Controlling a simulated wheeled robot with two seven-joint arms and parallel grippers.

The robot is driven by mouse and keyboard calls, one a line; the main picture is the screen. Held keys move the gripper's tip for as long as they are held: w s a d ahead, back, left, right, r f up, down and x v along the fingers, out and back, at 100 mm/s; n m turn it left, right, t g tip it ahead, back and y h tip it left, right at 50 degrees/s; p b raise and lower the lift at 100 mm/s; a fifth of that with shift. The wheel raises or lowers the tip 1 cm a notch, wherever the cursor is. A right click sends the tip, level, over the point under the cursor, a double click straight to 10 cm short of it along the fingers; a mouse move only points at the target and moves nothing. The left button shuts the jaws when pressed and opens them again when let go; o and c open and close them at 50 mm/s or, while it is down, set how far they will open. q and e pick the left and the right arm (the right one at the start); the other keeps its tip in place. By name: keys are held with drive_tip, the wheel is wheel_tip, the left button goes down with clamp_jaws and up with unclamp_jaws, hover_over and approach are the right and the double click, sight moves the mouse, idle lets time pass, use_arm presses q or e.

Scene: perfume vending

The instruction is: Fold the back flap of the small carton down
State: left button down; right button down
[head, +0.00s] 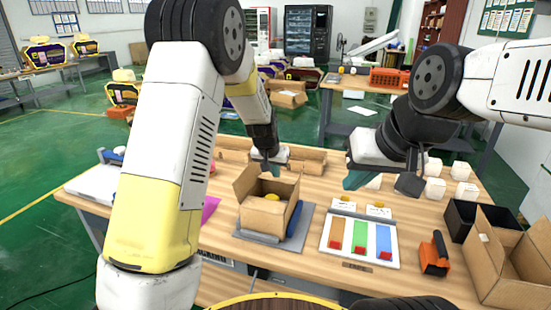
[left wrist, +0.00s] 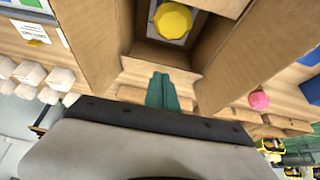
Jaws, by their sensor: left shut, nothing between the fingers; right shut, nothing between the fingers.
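The small carton (head: 265,215) stands upright on a grey mat (head: 300,233), with its top open and side flaps raised. A yellow-topped item (head: 271,197) sits inside; its yellow top (left wrist: 173,19) also shows in the left wrist view. My left gripper (head: 268,168) is shut and empty at the carton's back edge. Its green fingertips (left wrist: 163,88) are close to the back side, between the side flaps; I cannot tell whether they touch. The back flap's exact angle is unclear. My right gripper (head: 358,180) is shut and empty, to the right of the carton above the table.
A board with coloured strips (head: 358,242) lies right of the mat. An orange-and-black tool (head: 435,255), a larger open carton (head: 512,255) and a black box (head: 464,218) are further right. White blocks (head: 434,188) stand at the back right. Brown packages (head: 307,160) lie behind the carton.

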sight(274, 180)
use_arm(q)
drive_tip(key=shift+s+f, duration=0.15)
drive_tip(key=shift+f, duration=0.3)
drive_tip(key=shift+a, duration=0.1)
drive_tip(key=shift+s+a+f, duration=0.1)
drive_tip(key=shift+s+f, duration=0.2)
drive_tip(key=shift+f, duration=0.25)
drive_tip(key=shift+s+a+f, duration=0.1)
drive_tip(key=shift+s+f, duration=0.2)
drive_tip(key=shift+f, duration=0.25)
drive_tip(key=shift+r, duration=0.15)
